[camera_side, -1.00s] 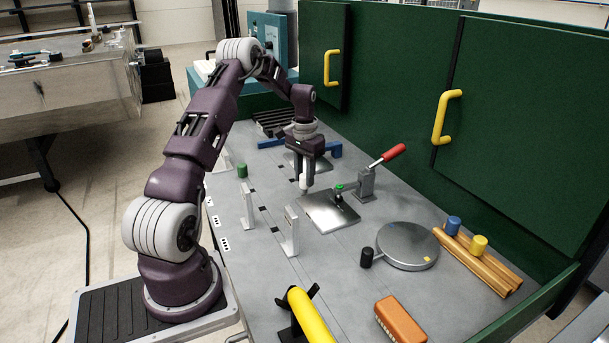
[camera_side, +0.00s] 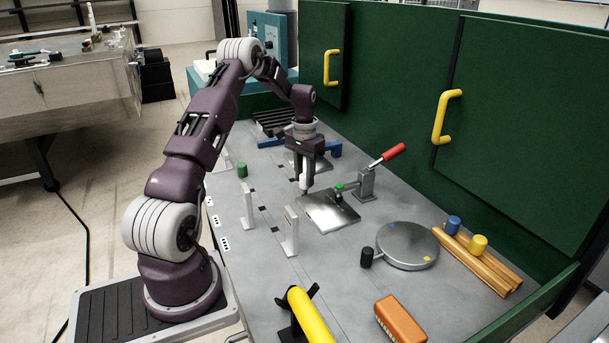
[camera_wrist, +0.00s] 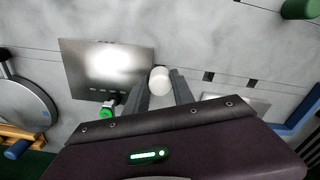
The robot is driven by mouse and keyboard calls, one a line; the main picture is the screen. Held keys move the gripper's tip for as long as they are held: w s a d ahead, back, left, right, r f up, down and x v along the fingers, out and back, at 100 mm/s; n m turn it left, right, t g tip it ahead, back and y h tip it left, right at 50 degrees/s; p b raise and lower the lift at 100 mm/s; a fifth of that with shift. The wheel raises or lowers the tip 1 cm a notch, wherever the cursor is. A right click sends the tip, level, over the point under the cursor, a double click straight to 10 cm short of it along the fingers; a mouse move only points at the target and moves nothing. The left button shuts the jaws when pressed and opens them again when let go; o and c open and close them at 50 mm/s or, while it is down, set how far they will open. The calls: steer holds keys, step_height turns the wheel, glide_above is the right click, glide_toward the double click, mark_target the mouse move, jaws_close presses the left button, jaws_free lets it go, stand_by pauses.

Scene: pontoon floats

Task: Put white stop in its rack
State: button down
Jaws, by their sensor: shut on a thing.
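The white stop (camera_side: 303,182) is a small white cylinder held between the fingers of my gripper (camera_side: 305,184). In the wrist view its round white end (camera_wrist: 160,79) shows between the two dark fingertips (camera_wrist: 164,88). I cannot tell whether the stop touches the surface below. A blue stop (camera_side: 453,225) and a yellow stop (camera_side: 478,244) stand at brown parallel bars (camera_side: 490,272) on the right, which look like a rack. A green stop (camera_side: 242,170) stands alone on the table's left side.
A toggle clamp with a red handle (camera_side: 393,152) stands right of the plate, its green-tipped arm over it. A round grey disc (camera_side: 407,245) with a black knob lies before the bars. Upright grey brackets (camera_side: 290,231), a yellow cylinder (camera_side: 310,317) and an orange brush (camera_side: 400,320) stand nearer.

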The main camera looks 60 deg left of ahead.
mark_target(304, 175)
steer(key=shift+f, duration=0.85)
steer(key=shift+r, duration=0.6)
steer(key=shift+f, duration=1.3)
stand_by(0.8)
steer(key=c, duration=1)
jaws_free()
step_height(304, 175, up, 7)
steer(key=shift+f, duration=0.2)
steer(key=shift+r, duration=0.25)
